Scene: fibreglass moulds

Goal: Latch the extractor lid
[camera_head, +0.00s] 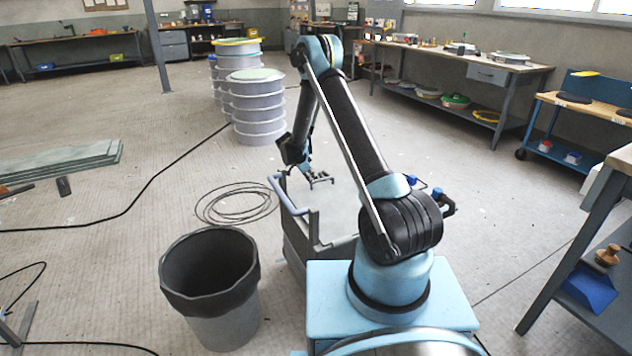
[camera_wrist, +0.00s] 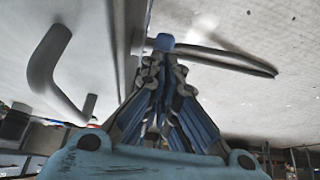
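The extractor appears to be the grey box (camera_head: 325,243) on the floor in front of my base, with a pale top (camera_head: 340,205). A blue-grey bar handle (camera_head: 288,194) runs along its left side. A grey bent handle also shows at the left of the wrist view (camera_wrist: 50,75), beside a dark edge. My gripper (camera_head: 320,180) is over the far part of the box. In the wrist view my gripper (camera_wrist: 163,68) has its fingertips close to a blue knob (camera_wrist: 163,42). Whether they touch the knob is unclear.
A dark bin (camera_head: 210,285) stands left of the box. A coiled black cable (camera_head: 235,203) lies on the floor beyond it. Stacked pale drums (camera_head: 258,105) stand further back. A workbench (camera_head: 590,215) is close on the right.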

